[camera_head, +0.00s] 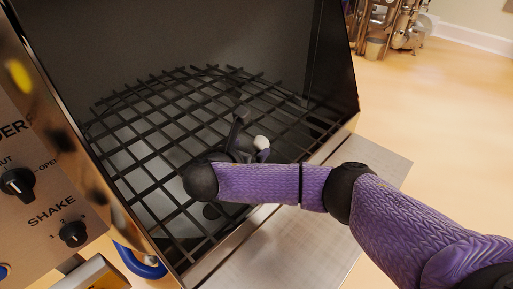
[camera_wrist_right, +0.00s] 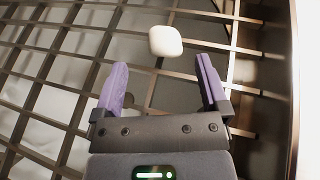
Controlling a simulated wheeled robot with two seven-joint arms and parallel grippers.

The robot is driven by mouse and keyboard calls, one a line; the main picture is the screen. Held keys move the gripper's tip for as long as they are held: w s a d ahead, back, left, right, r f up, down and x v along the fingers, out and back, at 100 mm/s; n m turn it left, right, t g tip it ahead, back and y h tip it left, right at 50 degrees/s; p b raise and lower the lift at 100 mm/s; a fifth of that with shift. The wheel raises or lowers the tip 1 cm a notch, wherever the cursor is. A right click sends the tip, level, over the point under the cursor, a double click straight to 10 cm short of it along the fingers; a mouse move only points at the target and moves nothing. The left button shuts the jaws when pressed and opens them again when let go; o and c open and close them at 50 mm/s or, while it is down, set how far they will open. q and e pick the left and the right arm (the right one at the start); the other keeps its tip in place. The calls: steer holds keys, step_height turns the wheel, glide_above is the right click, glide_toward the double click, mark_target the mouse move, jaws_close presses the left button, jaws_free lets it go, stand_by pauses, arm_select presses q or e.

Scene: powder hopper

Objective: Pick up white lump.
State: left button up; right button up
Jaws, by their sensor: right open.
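The white lump (camera_head: 261,142) is small and rounded and rests on the dark grate (camera_head: 150,145) inside the hopper. My left gripper is not in view.
The hopper's metal front rim (camera_head: 235,237) runs close under my right arm; its wall also shows in the wrist view (camera_wrist_right: 307,90). A control panel (camera_head: 40,190) with knobs stands at the left. Pale powder lies below the grate bars. Machinery (camera_head: 385,25) stands far off on the floor.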

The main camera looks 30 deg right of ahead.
mark_target(258, 145)
steer(key=b+x, duration=0.2)
steer(key=x, duration=0.1)
steer(key=f+b+x, duration=0.1)
steer(key=x, duration=0.1)
steer(key=shift+s+d+b, duration=0.1)
steer(key=shift+s+b, duration=0.15)
steer(key=shift+b, duration=0.15)
steer(key=shift+w+d, duration=0.2)
steer(key=shift+r, duration=0.25)
steer(key=c, duration=0.4)
jaws_close()
arm_select(q)
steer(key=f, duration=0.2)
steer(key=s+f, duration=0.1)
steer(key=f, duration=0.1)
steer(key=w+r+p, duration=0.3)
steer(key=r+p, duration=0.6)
steer(key=p, duration=0.1)
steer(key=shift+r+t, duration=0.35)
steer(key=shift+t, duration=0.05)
arm_select(e)
step_height(258, 145, up, 18)
